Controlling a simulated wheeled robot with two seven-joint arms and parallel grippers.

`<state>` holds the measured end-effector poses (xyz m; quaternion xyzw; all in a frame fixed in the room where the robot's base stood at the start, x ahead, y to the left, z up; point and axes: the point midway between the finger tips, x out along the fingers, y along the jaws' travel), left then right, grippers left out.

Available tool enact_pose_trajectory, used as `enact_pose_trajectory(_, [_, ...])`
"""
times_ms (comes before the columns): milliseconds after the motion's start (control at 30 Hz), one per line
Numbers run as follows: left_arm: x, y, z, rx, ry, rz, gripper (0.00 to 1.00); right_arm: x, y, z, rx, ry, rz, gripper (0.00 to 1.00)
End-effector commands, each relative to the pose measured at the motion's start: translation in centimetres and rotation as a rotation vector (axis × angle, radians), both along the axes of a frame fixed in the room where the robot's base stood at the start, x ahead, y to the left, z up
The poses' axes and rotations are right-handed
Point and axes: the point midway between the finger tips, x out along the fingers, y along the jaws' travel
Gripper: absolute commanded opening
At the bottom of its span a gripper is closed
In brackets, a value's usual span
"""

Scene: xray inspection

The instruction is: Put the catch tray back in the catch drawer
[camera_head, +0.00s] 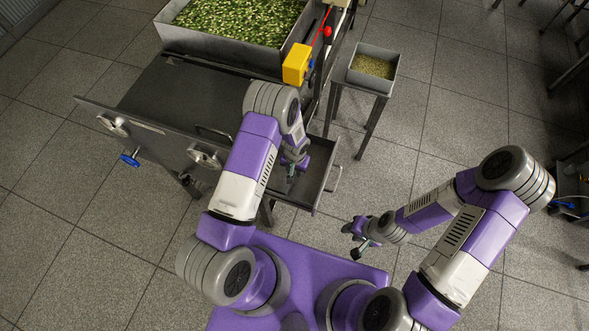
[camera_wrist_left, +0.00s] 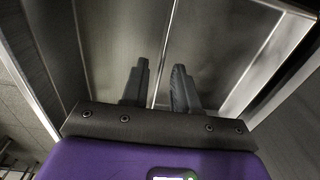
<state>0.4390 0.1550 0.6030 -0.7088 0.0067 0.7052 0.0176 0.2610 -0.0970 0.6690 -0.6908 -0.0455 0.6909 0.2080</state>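The catch drawer (camera_head: 318,183) is a grey metal drawer pulled out from the machine's front, with a handle at its right side. My left gripper (camera_head: 292,170) points down into or just above this drawer, partly hidden by my arm. I cannot pick out a separate catch tray inside the drawer. My right gripper (camera_head: 358,240) is open and empty over the floor, right of the drawer.
A small grey tray of grain (camera_head: 373,67) stands on a stand right of the machine. A large bin of green pieces (camera_head: 240,20) is at the back. A yellow box (camera_head: 297,63) is on the machine. A front panel with knobs (camera_head: 150,135) lies to the left.

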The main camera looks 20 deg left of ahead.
Motion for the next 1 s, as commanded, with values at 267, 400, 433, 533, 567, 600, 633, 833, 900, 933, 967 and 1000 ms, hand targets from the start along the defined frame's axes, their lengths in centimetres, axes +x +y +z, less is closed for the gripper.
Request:
enact_pose_trajectory(267, [0.1, -0.1, 3.9, 0.0, -0.003, 0.0, 0.29, 0.0, 0.0, 1.3, 0.0, 0.0, 0.0, 0.38])
enact_pose_trajectory(400, [0.1, -0.1, 7.2, -0.001, -0.004, 0.0, 0.29, 0.0, 0.0, 2.0, 0.0, 0.0, 0.0, 0.38])
enact_pose_trajectory(433, [0.1, -0.1, 7.8, -0.001, -0.003, 0.001, 0.29, 0.0, 0.0, 2.2, 0.0, 0.0, 0.0, 0.38])
enact_pose_trajectory(533, [0.0, -0.2, 9.7, -0.001, -0.003, 0.0, 0.29, 0.0, 0.0, 2.5, 0.0, 0.0, 0.0, 0.38])
enact_pose_trajectory(567, [0.0, -0.2, 10.2, -0.001, -0.003, 0.0, 0.29, 0.0, 0.0, 2.6, 0.0, 0.0, 0.0, 0.38])
enact_pose_trajectory(600, [0.0, -0.2, 10.7, -0.001, -0.002, 0.0, 0.29, 0.0, 0.0, 2.7, 0.0, 0.0, 0.0, 0.38])
enact_pose_trajectory(633, [0.0, -0.2, 11.0, -0.001, -0.002, 0.0, 0.29, 0.0, 0.0, 2.8, 0.0, 0.0, 0.0, 0.38])
enact_pose_trajectory(833, [-0.1, -0.2, 12.3, 0.0, 0.0, 0.0, 0.29, 0.0, 0.0, 3.0, 0.0, 0.0, 0.0, 0.38])
enact_pose_trajectory(900, [-0.1, -0.2, 12.4, 0.0, 0.0, 0.0, 0.29, 0.0, 0.0, 3.0, 0.0, 0.0, 0.0, 0.38])
enact_pose_trajectory(933, [-0.1, -0.2, 12.3, 0.0, 0.0, 0.0, 0.29, 0.0, 0.0, 3.0, 0.0, 0.0, 0.0, 0.38])
enact_pose_trajectory(967, [-0.1, -0.2, 12.3, 0.0, 0.0, 0.0, 0.29, 0.0, 0.0, 3.0, 0.0, 0.0, 0.0, 0.38])
enact_pose_trajectory(1000, [-0.1, -0.2, 12.3, 0.0, 0.0, 0.0, 0.29, 0.0, 0.0, 2.9, 0.0, 0.0, 0.0, 0.38])
